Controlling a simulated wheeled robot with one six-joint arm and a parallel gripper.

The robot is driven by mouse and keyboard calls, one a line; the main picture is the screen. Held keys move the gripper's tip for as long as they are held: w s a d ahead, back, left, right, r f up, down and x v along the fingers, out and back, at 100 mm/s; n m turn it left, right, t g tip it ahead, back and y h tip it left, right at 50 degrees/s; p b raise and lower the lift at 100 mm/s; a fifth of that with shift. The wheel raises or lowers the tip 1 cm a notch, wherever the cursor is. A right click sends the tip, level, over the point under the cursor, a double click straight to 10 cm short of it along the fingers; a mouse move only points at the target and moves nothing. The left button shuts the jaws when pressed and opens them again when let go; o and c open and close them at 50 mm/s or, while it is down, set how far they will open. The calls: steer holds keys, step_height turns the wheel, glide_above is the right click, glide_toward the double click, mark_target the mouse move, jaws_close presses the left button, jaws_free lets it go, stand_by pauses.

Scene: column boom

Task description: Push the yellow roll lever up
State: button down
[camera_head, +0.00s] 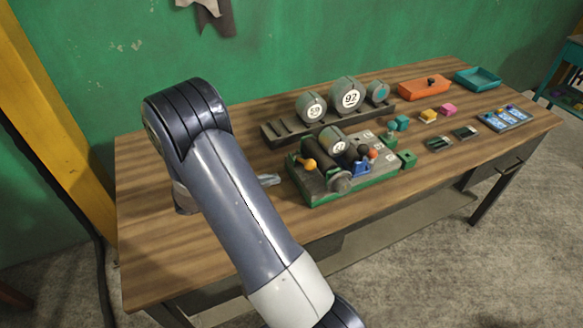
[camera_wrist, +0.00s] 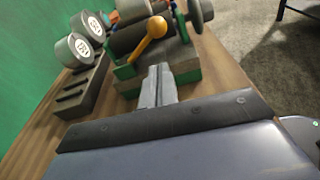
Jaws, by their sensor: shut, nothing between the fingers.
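The yellow roll lever (camera_head: 307,163) with its ball-shaped knob stands at the left end of a green and grey machine (camera_head: 325,190) on the wooden table. In the wrist view the lever (camera_wrist: 150,38) points up and to the right, just beyond my fingertips. My gripper (camera_head: 270,180) is shut and empty, to the left of the machine and of the lever. In the wrist view my gripper (camera_wrist: 157,72) points toward the base of the lever; whether it touches is not clear.
A rack with round numbered weights (camera_head: 348,97) stands behind the machine. An orange box (camera_head: 424,89), a teal tray (camera_head: 478,79), small coloured blocks (camera_head: 428,116) and a blue panel (camera_head: 506,118) lie to the right. The table's left part (camera_head: 145,230) is bare.

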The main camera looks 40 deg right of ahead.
mark_target(303, 162)
stand_by(0.3)
steer(key=shift+p+x, duration=1.3)
steer(key=shift+x, duration=3.75)
steer(key=shift+d+r, duration=0.1)
steer(key=shift+r, duration=0.05)
